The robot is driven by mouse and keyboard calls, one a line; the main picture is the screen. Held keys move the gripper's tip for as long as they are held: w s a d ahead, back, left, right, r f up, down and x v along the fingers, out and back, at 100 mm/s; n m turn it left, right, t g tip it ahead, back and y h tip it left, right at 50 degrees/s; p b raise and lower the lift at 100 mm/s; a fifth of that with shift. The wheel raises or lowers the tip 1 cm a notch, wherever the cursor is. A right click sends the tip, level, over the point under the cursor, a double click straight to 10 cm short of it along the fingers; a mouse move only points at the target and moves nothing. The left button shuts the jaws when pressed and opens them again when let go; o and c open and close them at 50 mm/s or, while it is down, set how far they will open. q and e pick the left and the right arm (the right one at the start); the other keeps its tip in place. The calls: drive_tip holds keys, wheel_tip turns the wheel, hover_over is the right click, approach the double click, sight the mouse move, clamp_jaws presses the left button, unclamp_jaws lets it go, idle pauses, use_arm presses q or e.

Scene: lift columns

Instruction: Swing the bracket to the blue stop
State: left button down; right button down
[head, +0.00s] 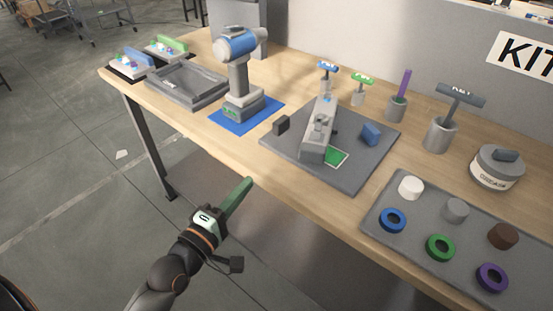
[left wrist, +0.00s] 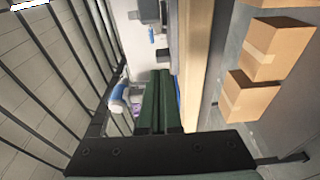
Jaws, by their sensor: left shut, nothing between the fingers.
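The bracket (head: 318,128) is a long grey bar lying on a dark grey base plate (head: 285,155) on the workbench. The blue stop (head: 371,133) is a small block on the right of the plate, apart from the bracket. A dark stop block (head: 281,125) sits on the left side of the bracket. A green patch (head: 337,157) lies beside its near end. My left gripper (head: 248,183), with green fingers, is shut and empty in front of the bench edge, apart from the bracket. Its fingers also show in the left wrist view (left wrist: 160,105). My right gripper is out of view.
A blue-headed tool on a stand (head: 238,75) and a grey tray (head: 187,86) are left of the plate. Several cups with upright tools, one a grey cup (head: 440,134), stand behind and right. A ring tray (head: 415,240) is at right. Cardboard boxes (left wrist: 275,50) show in the wrist view.

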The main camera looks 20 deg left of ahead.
use_arm(q)
drive_tip(key=w, duration=0.3)
drive_tip(key=w+d, duration=0.1)
drive_tip(key=w, duration=0.2)
drive_tip(key=w+d, duration=0.1)
drive_tip(key=w, duration=0.3)
drive_tip(key=shift+d, duration=0.1)
drive_tip(key=d, duration=0.3)
drive_tip(key=shift+d, duration=0.4)
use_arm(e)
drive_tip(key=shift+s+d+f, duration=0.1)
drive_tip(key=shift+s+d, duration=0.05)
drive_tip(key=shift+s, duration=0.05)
